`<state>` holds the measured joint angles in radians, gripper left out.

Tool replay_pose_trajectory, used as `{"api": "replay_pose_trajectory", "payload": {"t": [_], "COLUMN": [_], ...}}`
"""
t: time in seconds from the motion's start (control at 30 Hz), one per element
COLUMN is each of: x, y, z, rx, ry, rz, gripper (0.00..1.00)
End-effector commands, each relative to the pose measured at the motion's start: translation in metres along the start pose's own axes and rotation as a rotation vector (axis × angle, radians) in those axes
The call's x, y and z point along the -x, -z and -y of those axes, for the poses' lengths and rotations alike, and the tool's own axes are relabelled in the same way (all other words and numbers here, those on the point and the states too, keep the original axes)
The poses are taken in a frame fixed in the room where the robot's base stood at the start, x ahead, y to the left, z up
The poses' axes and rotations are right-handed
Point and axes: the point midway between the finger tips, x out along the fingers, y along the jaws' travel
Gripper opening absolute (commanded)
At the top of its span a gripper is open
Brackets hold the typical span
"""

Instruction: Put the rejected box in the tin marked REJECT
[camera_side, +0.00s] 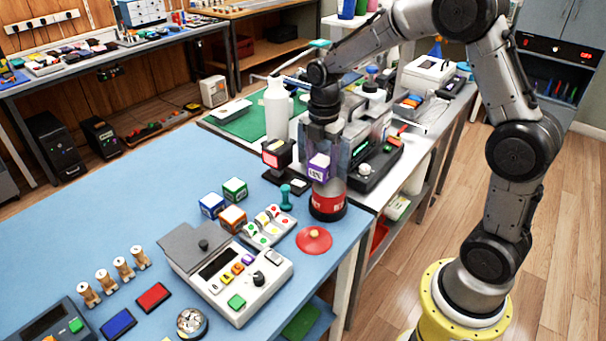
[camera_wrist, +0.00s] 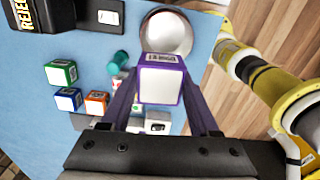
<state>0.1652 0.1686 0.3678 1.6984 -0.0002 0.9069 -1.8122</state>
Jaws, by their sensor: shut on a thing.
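My gripper (camera_side: 321,152) is shut on a purple box with a white label (camera_side: 318,167), with a finger on each side. In the wrist view the purple box (camera_wrist: 162,82) is held in front of the camera and overlaps the near edge of an open round tin (camera_wrist: 168,32). In the side view the tin, with a red band and dark base (camera_side: 328,204), stands upright at the table edge, just below the box. The writing on the band is too small to read. A red round lid with a knob (camera_side: 314,240) lies in front of the tin.
Blue (camera_side: 212,205), green (camera_side: 235,188) and orange (camera_side: 233,217) boxes stand left of the tin. A small red-lit screen (camera_side: 277,154) is behind; its wrist-view face, partly cut off, starts "REJE" (camera_wrist: 25,18). A teal stamp-like piece (camera_side: 285,197) stands close by. A white bottle (camera_side: 277,110) stands behind.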

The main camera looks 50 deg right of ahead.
Motion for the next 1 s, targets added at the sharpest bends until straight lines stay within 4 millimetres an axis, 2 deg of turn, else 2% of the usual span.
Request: {"api": "replay_pose_trajectory", "payload": {"t": [0.03,0.1,0.2,0.7,1.0], "x": [0.0,0.0,-0.002,-0.036,-0.04], "y": [-0.012,-0.022,-0.029,-0.029,-0.029], "z": [0.003,0.006,0.008,0.009,0.008], "rx": [-0.027,-0.054,-0.074,-0.077,-0.077], "ry": [-0.001,0.0,0.0,0.001,-0.001], "rz": [0.0,0.0,0.0,0.0,0.0], "gripper": [0.06,0.06,0.06,0.06,0.06]}}
